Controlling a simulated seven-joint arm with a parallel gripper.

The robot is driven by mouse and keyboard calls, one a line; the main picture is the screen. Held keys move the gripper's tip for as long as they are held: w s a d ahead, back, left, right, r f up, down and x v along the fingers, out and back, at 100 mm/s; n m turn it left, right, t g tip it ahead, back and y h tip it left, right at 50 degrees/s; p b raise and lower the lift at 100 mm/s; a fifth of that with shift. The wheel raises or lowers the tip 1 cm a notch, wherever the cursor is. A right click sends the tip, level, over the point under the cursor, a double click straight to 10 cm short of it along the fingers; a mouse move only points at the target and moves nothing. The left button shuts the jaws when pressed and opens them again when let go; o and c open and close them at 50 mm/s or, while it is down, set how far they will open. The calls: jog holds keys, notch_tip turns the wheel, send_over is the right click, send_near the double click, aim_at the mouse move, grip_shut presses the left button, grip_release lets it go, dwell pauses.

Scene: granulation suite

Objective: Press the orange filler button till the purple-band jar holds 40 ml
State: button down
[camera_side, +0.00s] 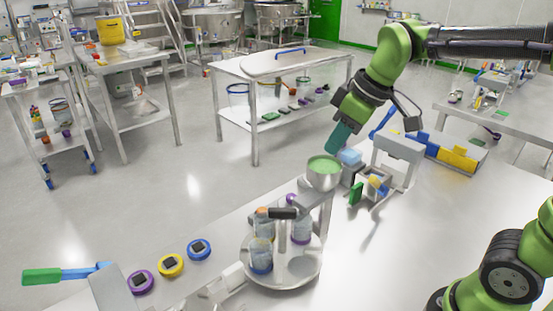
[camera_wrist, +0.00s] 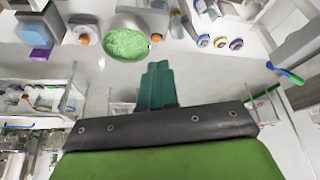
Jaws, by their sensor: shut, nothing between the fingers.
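The hopper bowl (camera_side: 324,173) with green granules stands above the round jar carousel (camera_side: 290,282); the bowl also shows in the wrist view (camera_wrist: 127,38). A clear jar with purple at its band (camera_side: 301,228) stands on the carousel's right side, partly hidden by the post; its fill level cannot be read. A small orange round part (camera_wrist: 84,39), possibly the filler button, shows beside the bowl in the wrist view; in the side view I cannot make it out. My gripper (camera_side: 338,138), teal-fingered, is shut and empty, above and behind the bowl, apart from it.
A blue-band jar (camera_side: 261,255) stands at the carousel's left. Purple (camera_side: 140,282), yellow (camera_side: 170,265) and blue (camera_side: 199,249) ringed discs lie on the bench. A blue-topped block (camera_side: 349,157) and a grey stand (camera_side: 398,155) are right of the bowl.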

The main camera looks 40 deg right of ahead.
jog(key=w+a+f+n+g, duration=0.2)
jog(key=w+n, duration=0.5)
jog(key=w, duration=0.3)
jog(key=n+g+h, duration=0.2)
jog(key=n+g, duration=0.1)
jog(key=n, duration=0.4)
send_over(262, 209)
notch_tip(262, 209, down, 8)
jog(key=shift+r, duration=0.2)
notch_tip(262, 209, down, 14)
jog(key=shift+r, duration=0.1)
